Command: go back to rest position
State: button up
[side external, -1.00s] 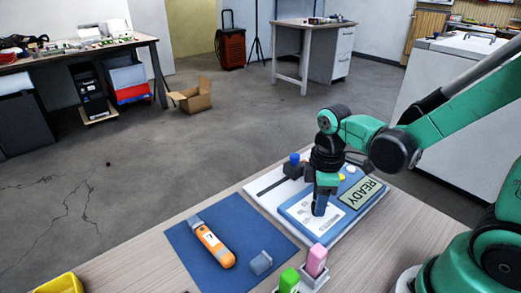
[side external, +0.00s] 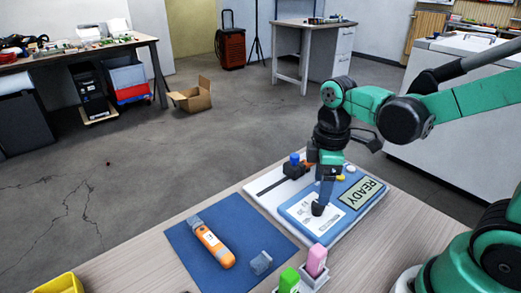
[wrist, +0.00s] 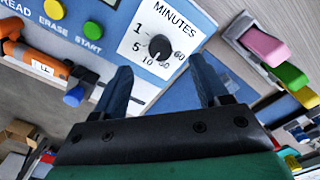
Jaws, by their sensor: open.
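My gripper (side external: 326,190) hangs above the blue timer panel (side external: 296,209), pointing down. Its two dark blue fingers are apart with nothing between them; they also show in the wrist view (wrist: 162,82). The black dial (side external: 317,208) sits just below the fingertips. In the wrist view the dial (wrist: 160,47) lies beyond the gap between the fingers, on a white label marked MINUTES. The gripper appears clear of the dial. The panel's display (side external: 362,194) reads READY.
An orange sensor (side external: 213,246) and a grey piece (side external: 261,262) lie on a blue mat (side external: 193,238). Pink (side external: 315,260) and green (side external: 289,279) blocks stand in holders at the front. A blue-topped slider (side external: 294,160) stands at the panel's back left. A yellow bin (side external: 60,285) is front left.

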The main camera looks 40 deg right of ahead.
jog(key=shift+r, duration=0.65)
jog(key=m+t, duration=0.1)
jog(key=r+m+t, duration=0.1)
jog(key=m+t, duration=0.1)
jog(key=m, duration=0.1)
jog(key=shift+w+a+r, duration=0.1)
jog(key=shift+a+r, duration=0.25)
jog(key=shift+r, duration=0.05)
jog(key=m+t, duration=0.1)
jog(key=r+m+t, duration=0.1)
jog(key=m, duration=0.1)
jog(key=r+m+t, duration=0.1)
jog(key=m+t, duration=0.1)
jog(key=shift+w+a, duration=0.3)
jog(key=shift+a, duration=0.05)
